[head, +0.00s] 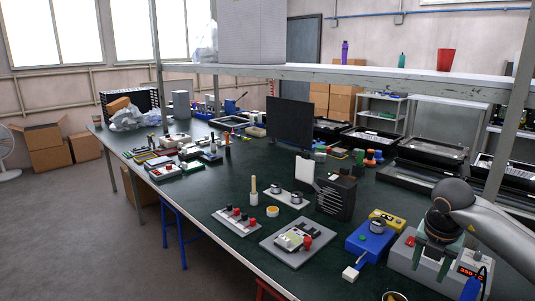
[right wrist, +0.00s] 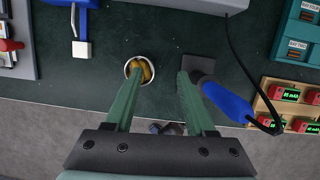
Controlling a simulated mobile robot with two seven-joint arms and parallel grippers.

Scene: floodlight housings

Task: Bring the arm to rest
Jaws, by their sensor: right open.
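My right arm comes in from the right in the head view. Its gripper (head: 432,258) points down in front of a grey power unit with a red display (head: 468,270). In the right wrist view the two green fingers of this gripper (right wrist: 160,85) are apart with nothing held between them. Below them is the dark green bench top (right wrist: 120,35). My left gripper is in neither view.
A small white cup with brass-coloured contents (right wrist: 139,69) and a blue-handled tool (right wrist: 228,103) lie close to the fingers. A blue box (head: 372,243), a black heatsink-like block (head: 336,197) and switch panels (head: 293,242) stand on the bench. A shelf (head: 380,74) spans above.

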